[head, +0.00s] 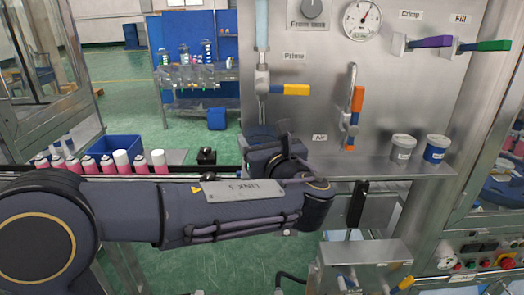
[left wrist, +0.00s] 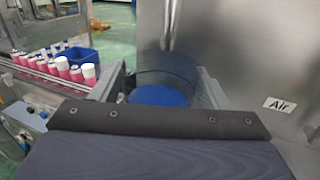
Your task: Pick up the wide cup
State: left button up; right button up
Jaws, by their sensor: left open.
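Two cups stand upright on the steel shelf at the right of the head view: a grey-white cup (head: 403,149) and a blue cup with a white label (head: 436,150). They look close in size, and I cannot tell for sure which is the wide cup. My left gripper (head: 277,150) is at the left end of the shelf, well left of both cups and apart from them. It is open; its fingertips are hard to make out. My right gripper is not in view.
The steel shelf (head: 370,169) has free room left of the cups. Orange (head: 357,100) and yellow (head: 296,90) handles stick out above it. Pink cans (head: 110,163) line a conveyor at left, near a blue bin (head: 110,148). A steel fixture (head: 365,252) stands below the shelf.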

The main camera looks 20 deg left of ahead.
pick_arm(q)
jog(key=c, duration=0.7)
jog(key=shift+r, duration=0.15)
